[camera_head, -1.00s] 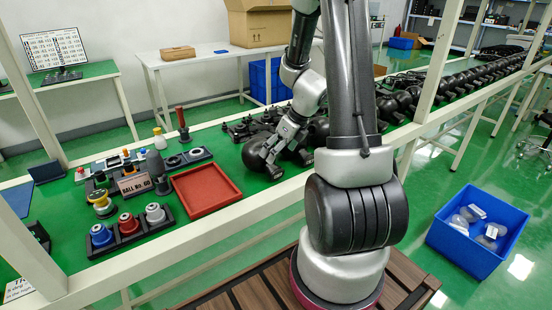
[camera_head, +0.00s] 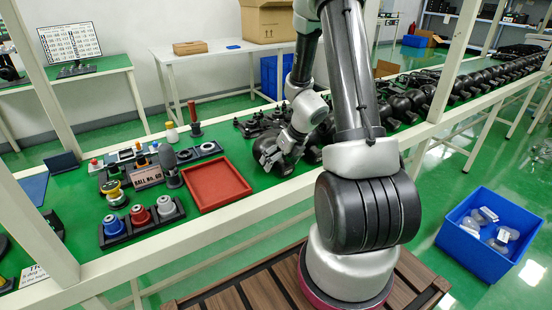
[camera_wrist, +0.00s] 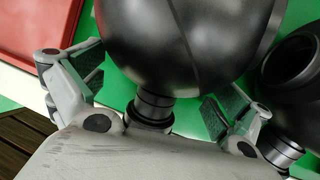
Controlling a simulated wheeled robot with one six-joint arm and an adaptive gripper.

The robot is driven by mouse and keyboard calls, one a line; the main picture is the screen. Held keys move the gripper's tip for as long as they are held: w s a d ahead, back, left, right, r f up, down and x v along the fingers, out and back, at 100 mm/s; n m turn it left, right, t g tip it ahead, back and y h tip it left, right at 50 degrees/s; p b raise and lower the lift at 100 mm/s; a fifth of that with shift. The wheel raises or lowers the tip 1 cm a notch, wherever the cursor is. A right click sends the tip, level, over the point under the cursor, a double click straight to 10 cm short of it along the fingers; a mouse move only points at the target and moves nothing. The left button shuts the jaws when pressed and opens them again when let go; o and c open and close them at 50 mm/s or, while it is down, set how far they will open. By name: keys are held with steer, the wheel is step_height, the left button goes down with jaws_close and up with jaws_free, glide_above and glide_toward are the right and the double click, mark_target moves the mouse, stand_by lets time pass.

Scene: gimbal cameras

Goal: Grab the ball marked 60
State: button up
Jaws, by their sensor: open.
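My gripper (camera_head: 284,163) is over the green worktable, just right of the red tray. In the wrist view my gripper (camera_wrist: 160,85) is open, with one finger to the left and one to the right of the neck of a dark round gimbal ball (camera_wrist: 185,40). The ball lies beyond the palm, with its ringed neck toward me. In the head view this ball (camera_head: 262,150) is partly hidden by the gripper. No number shows on it.
The empty red tray (camera_head: 248,192) lies beside the gripper. Another dark ball (camera_wrist: 290,75) is close on the right in the wrist view. Many dark gimbal units (camera_head: 430,95) line the table to the right. A blue bin (camera_head: 470,252) stands on the floor.

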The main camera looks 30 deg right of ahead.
steer(key=c, duration=2)
steer(key=shift+r, duration=0.1)
